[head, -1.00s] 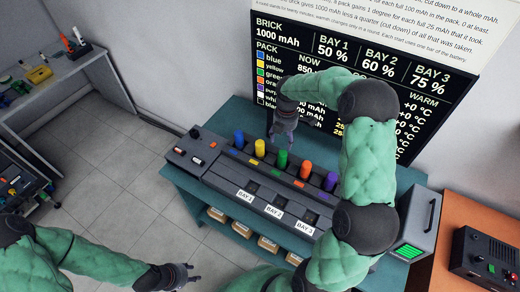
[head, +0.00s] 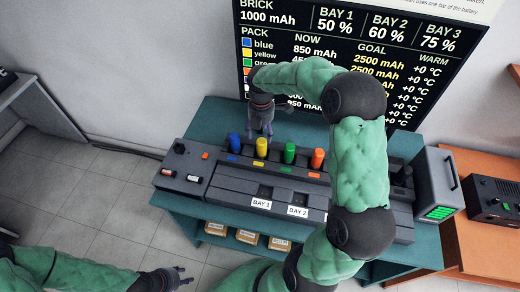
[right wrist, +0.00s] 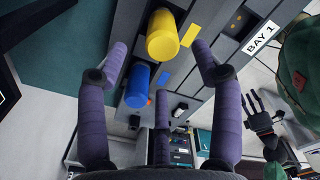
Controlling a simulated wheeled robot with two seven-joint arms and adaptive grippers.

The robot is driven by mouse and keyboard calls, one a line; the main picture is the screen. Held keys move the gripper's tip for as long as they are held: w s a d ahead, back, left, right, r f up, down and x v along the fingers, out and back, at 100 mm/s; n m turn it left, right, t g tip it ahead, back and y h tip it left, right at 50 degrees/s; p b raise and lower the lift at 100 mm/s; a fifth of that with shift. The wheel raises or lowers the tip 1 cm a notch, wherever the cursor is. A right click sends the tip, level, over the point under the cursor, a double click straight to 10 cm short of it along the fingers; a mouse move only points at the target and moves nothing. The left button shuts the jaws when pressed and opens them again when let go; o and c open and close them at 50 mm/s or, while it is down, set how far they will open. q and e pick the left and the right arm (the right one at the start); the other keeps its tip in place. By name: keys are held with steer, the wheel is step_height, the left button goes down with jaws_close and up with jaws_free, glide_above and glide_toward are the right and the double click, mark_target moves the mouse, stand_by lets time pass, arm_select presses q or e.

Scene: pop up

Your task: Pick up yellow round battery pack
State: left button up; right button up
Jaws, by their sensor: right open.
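The yellow round battery pack (head: 261,148) stands upright in the row on the grey console (head: 215,165), between the blue pack (head: 235,145) and the green pack (head: 289,153). My right gripper (head: 262,132) is open just above and behind the yellow pack. In the right wrist view, the yellow pack (right wrist: 163,38) shows between the open fingertips (right wrist: 158,52), beyond them, with no grip on it. The blue pack (right wrist: 138,85) is beside it, seen between the fingers. My left gripper (head: 183,275) is open and empty at the lower left, away from the console.
An orange pack (head: 317,158) stands right of the green one. My right arm hides part of the console's right side. Bay slots with labels lie in front of the packs. A grey box with a green display (head: 436,185) stands at the right. A wall board (head: 415,75) rises behind.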

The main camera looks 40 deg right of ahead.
mark_target(261, 140)
step_height(261, 140, down, 4)
steer(key=shift+f+b, duration=0.15)
steer(key=shift+b, duration=0.3)
step_height(261, 140, down, 5)
steer(key=shift+s+b, duration=0.15)
steer(key=shift+b, duration=0.7)
jaws_close()
